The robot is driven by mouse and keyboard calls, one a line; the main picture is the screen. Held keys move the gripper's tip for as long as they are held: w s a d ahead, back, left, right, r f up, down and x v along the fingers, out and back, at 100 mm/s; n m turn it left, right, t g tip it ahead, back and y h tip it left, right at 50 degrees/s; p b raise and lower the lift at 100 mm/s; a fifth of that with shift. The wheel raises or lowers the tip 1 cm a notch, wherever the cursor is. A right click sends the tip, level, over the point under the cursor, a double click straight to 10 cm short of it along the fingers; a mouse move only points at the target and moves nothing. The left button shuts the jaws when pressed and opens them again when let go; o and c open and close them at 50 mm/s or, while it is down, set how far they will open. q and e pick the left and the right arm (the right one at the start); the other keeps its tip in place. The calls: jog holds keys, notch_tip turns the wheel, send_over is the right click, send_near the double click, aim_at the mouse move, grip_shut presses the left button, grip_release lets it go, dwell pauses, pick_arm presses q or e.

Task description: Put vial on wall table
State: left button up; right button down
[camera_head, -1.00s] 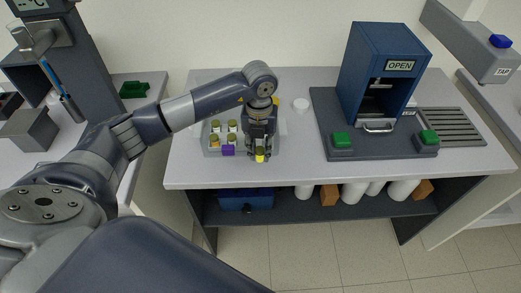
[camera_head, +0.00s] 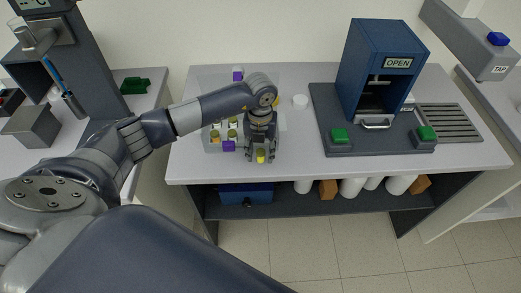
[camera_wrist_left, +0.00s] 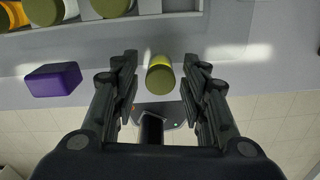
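A vial (camera_wrist_left: 160,74) with an olive-yellow cap stands upright near the front edge of the light grey wall table (camera_head: 310,170). Its yellow part also shows under my left gripper in the head view (camera_head: 261,156). My left gripper (camera_wrist_left: 160,68) is over the table with its fingers on both sides of the vial. A gap shows between the vial and each finger, so the gripper is open. The vial's lower part is hidden under its cap in the wrist view. My right gripper is not in view.
A rack (camera_head: 212,147) with several capped vials stands just behind and left of the gripper. A purple block (camera_wrist_left: 54,79) is beside it, and another purple item (camera_head: 238,76) is at the back. Free table lies between.

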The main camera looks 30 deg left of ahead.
aim_at(260, 151)
pick_arm(q)
jog(key=shift+r, duration=0.25)
jog(key=shift+w+r, duration=0.1)
jog(key=shift+r, duration=0.15)
notch_tip(260, 151, up, 11)
jog(key=b, duration=0.4)
jog(key=shift+r, duration=0.15)
